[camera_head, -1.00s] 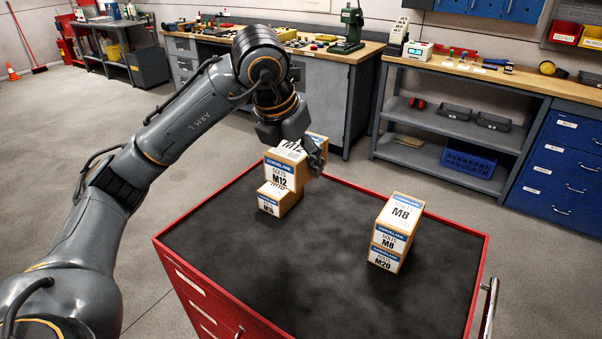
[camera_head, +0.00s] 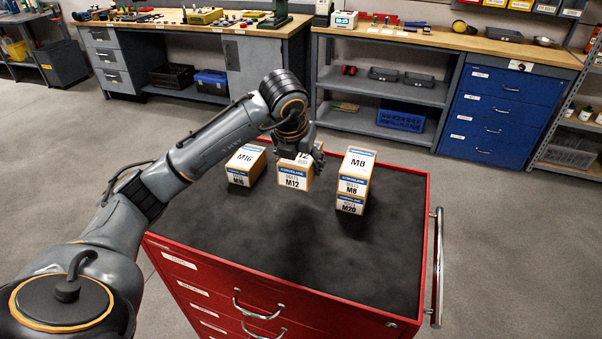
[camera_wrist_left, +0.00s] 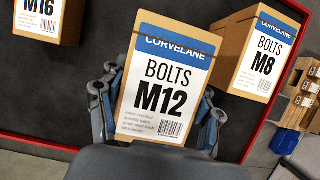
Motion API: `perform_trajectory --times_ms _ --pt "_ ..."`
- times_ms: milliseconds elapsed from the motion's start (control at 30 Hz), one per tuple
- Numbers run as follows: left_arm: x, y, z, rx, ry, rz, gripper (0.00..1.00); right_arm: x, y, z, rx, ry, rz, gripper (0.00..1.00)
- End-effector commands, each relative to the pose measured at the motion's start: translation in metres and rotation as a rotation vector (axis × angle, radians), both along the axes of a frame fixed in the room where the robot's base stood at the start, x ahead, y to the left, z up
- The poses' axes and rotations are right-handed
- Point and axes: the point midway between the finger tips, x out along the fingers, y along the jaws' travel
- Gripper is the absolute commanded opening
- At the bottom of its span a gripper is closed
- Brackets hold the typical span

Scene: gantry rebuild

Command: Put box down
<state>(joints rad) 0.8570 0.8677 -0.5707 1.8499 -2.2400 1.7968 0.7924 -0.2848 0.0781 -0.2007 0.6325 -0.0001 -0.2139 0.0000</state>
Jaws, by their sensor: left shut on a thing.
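My left gripper (camera_head: 300,151) is shut on the M12 bolts box (camera_head: 293,181), a cardboard box with a white and blue label. In the left wrist view the fingers grip both sides of the M12 box (camera_wrist_left: 160,88). The box is upright between two other places on the cart's dark top (camera_head: 300,245); I cannot tell for sure whether its base touches. The M16 box (camera_head: 240,178) stands to its left. The M8 box (camera_head: 353,188) stands to its right on the M20 box (camera_head: 350,204). My right gripper is not in view.
The red drawer cart (camera_head: 422,240) has a raised rim and a metal side handle (camera_head: 436,265). The front of its top is clear. Workbenches (camera_head: 390,95) and a blue drawer cabinet (camera_head: 500,110) stand behind, across open floor.

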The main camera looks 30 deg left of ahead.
Motion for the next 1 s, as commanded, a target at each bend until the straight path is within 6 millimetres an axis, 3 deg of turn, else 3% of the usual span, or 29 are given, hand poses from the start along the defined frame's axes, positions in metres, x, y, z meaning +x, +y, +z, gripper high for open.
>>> perform_trajectory --times_ms 167,300,467,800,1000 --pt "0.028 0.022 -0.025 -0.002 0.005 0.002 0.14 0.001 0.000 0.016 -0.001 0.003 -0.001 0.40" --pt "0.042 0.033 -0.047 -0.001 0.002 0.000 0.14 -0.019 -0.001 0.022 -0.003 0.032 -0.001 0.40" --pt "0.051 0.039 -0.059 -0.001 -0.002 -0.002 0.14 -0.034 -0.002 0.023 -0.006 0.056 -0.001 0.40" --pt "0.055 0.043 -0.094 -0.001 0.000 -0.002 0.14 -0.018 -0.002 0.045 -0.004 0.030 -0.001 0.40" --pt "0.055 0.043 -0.098 0.000 -0.004 -0.003 0.14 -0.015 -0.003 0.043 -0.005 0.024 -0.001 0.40"
